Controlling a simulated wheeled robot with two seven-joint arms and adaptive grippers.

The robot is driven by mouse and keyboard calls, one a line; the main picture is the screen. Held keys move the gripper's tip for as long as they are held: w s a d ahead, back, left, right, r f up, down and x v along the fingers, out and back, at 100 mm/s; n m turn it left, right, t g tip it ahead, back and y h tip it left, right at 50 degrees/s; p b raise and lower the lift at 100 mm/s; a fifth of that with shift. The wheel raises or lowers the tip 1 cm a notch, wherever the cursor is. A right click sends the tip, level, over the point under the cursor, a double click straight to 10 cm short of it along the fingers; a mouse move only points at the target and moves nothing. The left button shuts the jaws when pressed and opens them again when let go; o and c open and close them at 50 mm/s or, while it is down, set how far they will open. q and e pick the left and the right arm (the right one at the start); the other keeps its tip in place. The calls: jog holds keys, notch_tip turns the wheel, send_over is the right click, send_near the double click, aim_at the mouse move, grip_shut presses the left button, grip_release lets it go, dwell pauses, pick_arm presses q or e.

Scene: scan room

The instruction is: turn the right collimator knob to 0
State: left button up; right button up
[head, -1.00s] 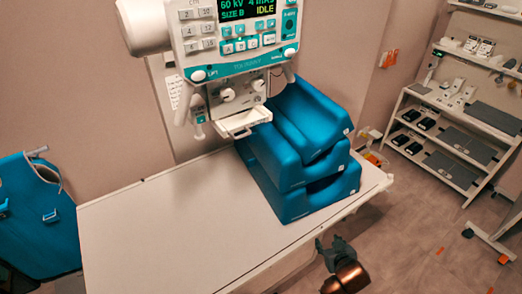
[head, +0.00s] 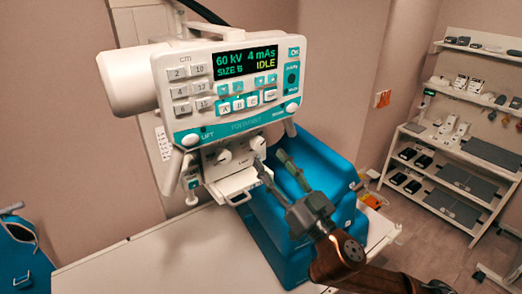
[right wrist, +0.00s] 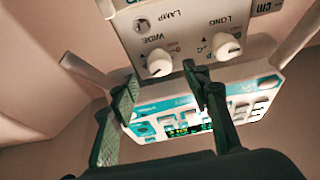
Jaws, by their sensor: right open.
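The collimator (head: 232,172) hangs under the control head, with two white knobs on its front. The right collimator knob (head: 257,144) is just beyond my right gripper's fingertips. In the right wrist view, which is upside down, it is the knob (right wrist: 159,65) labelled WIDE. The left knob (head: 223,157) is labelled LONG (right wrist: 227,46) there. My right gripper (head: 270,160) is open and empty, its fingers apart in front of the right knob, not visibly touching it. The knob's exact setting is too small to read. My left gripper is out of view.
The control head (head: 232,90) with its display reading IDLE is above the collimator. A pull-out tray (head: 233,184) juts out below the knobs. Blue foam wedges (head: 318,165) stand close behind my right gripper on the white table (head: 150,258). Shelves (head: 455,165) stand far right.

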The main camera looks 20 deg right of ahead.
aim_at(260, 147)
jog(key=p+x, duration=0.1)
jog(key=x, duration=0.3)
jog(key=shift+w, duration=0.1)
jog(key=shift+w+a+r, duration=0.15)
jog(key=shift+w, duration=0.3)
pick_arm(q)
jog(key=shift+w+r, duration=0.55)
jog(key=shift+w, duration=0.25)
pick_arm(e)
jog(key=shift+c, duration=0.6)
jog(key=c, duration=1)
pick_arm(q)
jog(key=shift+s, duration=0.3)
pick_arm(e)
jog(key=shift+c, duration=0.2)
